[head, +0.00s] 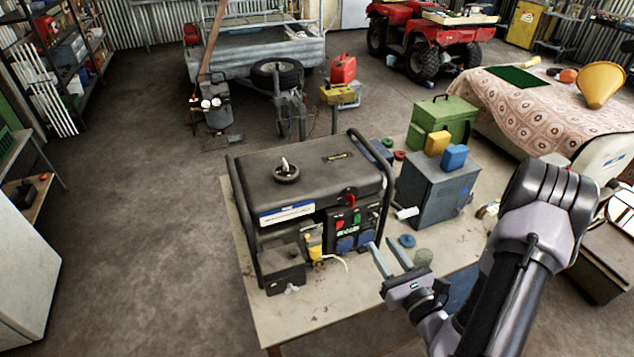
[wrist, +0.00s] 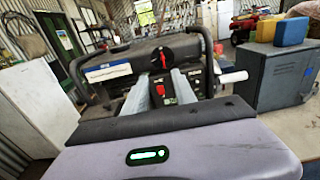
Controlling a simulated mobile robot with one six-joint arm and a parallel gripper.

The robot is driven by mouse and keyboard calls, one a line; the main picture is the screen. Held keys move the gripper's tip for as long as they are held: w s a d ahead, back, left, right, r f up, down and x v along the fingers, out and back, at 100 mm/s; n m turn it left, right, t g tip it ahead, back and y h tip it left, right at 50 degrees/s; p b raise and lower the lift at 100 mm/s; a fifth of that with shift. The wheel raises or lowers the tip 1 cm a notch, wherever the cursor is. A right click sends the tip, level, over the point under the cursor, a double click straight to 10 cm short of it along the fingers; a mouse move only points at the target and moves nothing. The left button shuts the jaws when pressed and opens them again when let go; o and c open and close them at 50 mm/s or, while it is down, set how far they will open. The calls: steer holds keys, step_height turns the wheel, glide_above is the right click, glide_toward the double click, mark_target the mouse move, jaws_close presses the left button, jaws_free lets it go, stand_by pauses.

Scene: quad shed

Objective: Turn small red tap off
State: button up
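The small red tap (head: 351,201) sits on the front of a black generator (head: 300,175), near its upper right edge. In the wrist view the red tap (wrist: 162,58) shows as a red handle on a round black disc, ahead of and slightly above the fingertips. My gripper (head: 381,244) is open and empty, in front of the generator's right end and apart from the tap. In the wrist view both fingers of my gripper (wrist: 161,76) point towards the generator panel, with a red switch (wrist: 160,90) visible between them.
A grey metal box (head: 430,190) with a yellow and a blue container on top stands right of the generator. A white cylinder (head: 406,213) projects beside it. The generator's tubular frame (head: 385,190) rises beside the panel. The table (head: 330,310) is bare at its front.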

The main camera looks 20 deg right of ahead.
mark_target(351, 200)
steer(key=w+p, duration=0.2)
steer(key=w, duration=1.4)
steer(key=shift+w+p, duration=0.3)
steer(key=shift+p, duration=0.05)
steer(key=shift+d, duration=0.1)
jaws_close()
